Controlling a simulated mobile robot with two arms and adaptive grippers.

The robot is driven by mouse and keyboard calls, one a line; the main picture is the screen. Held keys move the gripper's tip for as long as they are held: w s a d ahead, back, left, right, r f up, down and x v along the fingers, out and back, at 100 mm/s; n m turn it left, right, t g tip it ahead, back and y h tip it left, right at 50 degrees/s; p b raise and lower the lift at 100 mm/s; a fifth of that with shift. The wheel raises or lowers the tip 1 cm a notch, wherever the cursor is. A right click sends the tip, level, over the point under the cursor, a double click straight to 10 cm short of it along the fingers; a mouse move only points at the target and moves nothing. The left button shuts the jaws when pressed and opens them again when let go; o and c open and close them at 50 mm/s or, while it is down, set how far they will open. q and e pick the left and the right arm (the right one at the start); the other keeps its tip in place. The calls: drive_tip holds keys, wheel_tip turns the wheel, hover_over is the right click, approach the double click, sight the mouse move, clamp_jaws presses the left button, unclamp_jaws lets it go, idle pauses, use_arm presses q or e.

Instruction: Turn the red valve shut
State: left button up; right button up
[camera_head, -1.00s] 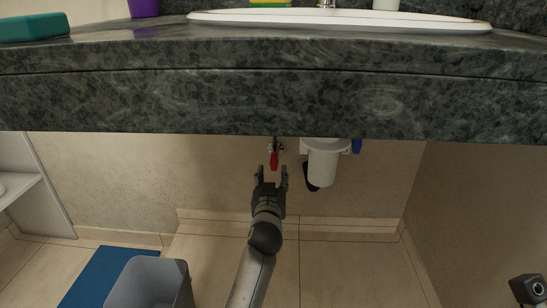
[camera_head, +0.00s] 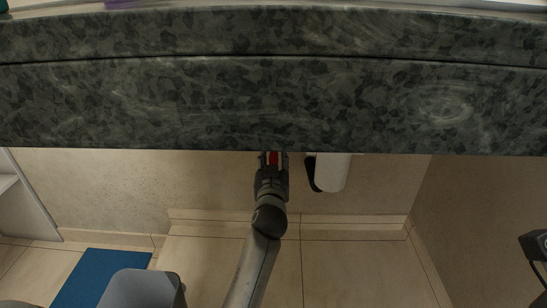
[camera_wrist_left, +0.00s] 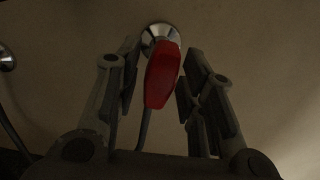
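The red valve handle (camera_head: 272,158) shows just under the counter's front edge, partly hidden by my left gripper and the counter. In the left wrist view the red handle (camera_wrist_left: 162,78) hangs down from a round chrome fitting (camera_wrist_left: 160,36) on the wall. My left gripper (camera_head: 272,155) is open around the handle. In the left wrist view its fingers (camera_wrist_left: 161,70) stand on either side of the handle, with a gap on the left and a very narrow one, or contact, on the right.
The dark green stone counter (camera_head: 250,105) hangs over the valve. A white cylinder (camera_head: 333,173) with a black part beside it is right of my gripper. A grey bin (camera_head: 143,290) and a blue mat (camera_head: 98,277) are at lower left.

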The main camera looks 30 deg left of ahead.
use_arm(q)
clamp_jaws()
